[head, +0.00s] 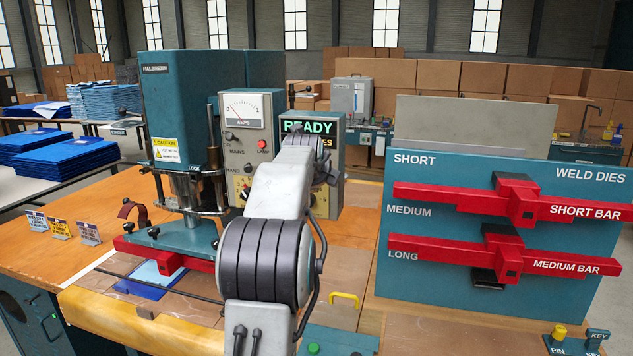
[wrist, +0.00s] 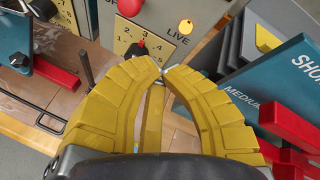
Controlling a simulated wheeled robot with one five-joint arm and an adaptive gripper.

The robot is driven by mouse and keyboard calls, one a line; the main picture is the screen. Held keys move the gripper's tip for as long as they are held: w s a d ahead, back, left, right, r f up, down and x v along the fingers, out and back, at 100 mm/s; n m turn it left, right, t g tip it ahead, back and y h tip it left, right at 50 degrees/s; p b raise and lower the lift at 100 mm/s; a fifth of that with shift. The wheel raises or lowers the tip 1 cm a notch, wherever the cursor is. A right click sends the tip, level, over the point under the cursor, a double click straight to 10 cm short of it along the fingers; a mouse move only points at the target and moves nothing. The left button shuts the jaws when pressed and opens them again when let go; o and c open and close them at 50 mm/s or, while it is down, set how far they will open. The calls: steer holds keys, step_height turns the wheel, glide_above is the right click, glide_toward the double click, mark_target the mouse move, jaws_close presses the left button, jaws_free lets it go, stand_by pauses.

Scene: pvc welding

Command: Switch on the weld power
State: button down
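The control cabinet (head: 245,110) of the teal welding press (head: 165,95) carries an amps meter, dark knobs and a red lamp (head: 262,144). Beside it a second box (head: 330,195) shows a lit green READY sign (head: 308,127). In the wrist view a panel face (wrist: 120,32) has a red round part (wrist: 129,7), a black knob (wrist: 137,50) on a numbered scale, and a yellow lamp (wrist: 186,27) by the word LIVE. My gripper (wrist: 160,68) has its yellow fingertips together just below this panel. No switch label for weld power is readable. My arm hides the gripper in the head view.
A teal weld dies rack (head: 400,260) with red bars (head: 585,212) stands at right; its edge is close to my right finger in the wrist view. The press's red bar (head: 130,245) and a yellow handle (head: 345,297) are lower down. Blue stacks lie on a left table.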

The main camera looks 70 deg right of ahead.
steer(key=w+v, duration=0.1)
steer(key=v, duration=0.6)
steer(key=shift+s+r+b, duration=0.3)
steer(key=shift+b, duration=0.1)
stand_by(0.5)
